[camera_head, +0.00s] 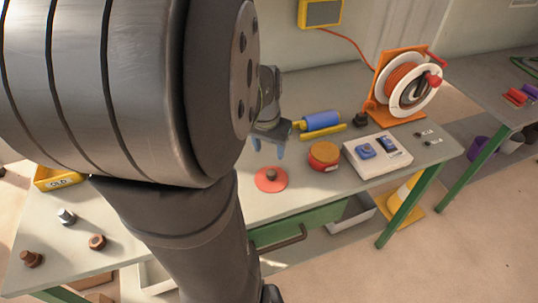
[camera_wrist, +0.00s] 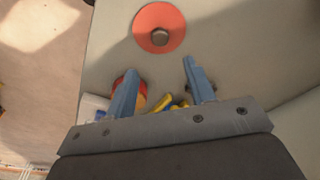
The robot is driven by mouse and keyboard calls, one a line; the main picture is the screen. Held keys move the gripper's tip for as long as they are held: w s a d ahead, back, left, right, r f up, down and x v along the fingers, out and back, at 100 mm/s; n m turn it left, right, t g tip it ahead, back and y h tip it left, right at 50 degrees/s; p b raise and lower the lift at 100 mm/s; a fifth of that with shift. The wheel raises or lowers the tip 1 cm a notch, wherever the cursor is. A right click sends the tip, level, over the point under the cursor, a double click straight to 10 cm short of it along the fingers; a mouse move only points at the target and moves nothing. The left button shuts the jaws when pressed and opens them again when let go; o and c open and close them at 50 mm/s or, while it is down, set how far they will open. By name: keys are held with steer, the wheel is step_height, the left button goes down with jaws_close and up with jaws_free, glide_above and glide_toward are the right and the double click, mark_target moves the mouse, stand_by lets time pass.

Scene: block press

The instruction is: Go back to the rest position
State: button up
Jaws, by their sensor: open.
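My gripper (camera_head: 269,154) hangs over the workbench (camera_head: 310,196), behind and above a flat red disc (camera_head: 264,185) with a dark round piece at its middle. Its two blue fingers are apart. In the wrist view, my gripper (camera_wrist: 160,67) is open with nothing held between the fingertips. The red disc (camera_wrist: 150,42) lies beyond the fingertips there, with a brown round piece (camera_wrist: 160,37) on it. Part of the bench and of the gripper's body is hidden behind my arm in the head view.
A round orange-topped tin (camera_head: 323,153), a white box (camera_head: 378,163) with blue parts, a blue roller (camera_head: 322,120) and a cable reel (camera_head: 412,85) stand to the right. A yellow tray (camera_head: 50,184) and several bolts lie left. Bare bench surrounds the disc's front.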

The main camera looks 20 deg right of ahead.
mark_target(272, 172)
steer(key=shift+a+r, duration=0.1)
steer(key=shift+r, duration=0.5)
steer(key=f, duration=0.4)
steer(key=d+f, duration=0.1)
steer(key=f, duration=0.3)
steer(key=w+f, duration=0.1)
steer(key=f, duration=0.3)
steer(key=shift+d, duration=0.15)
steer(key=shift+w+r, duration=0.1)
steer(key=shift+r, duration=0.5)
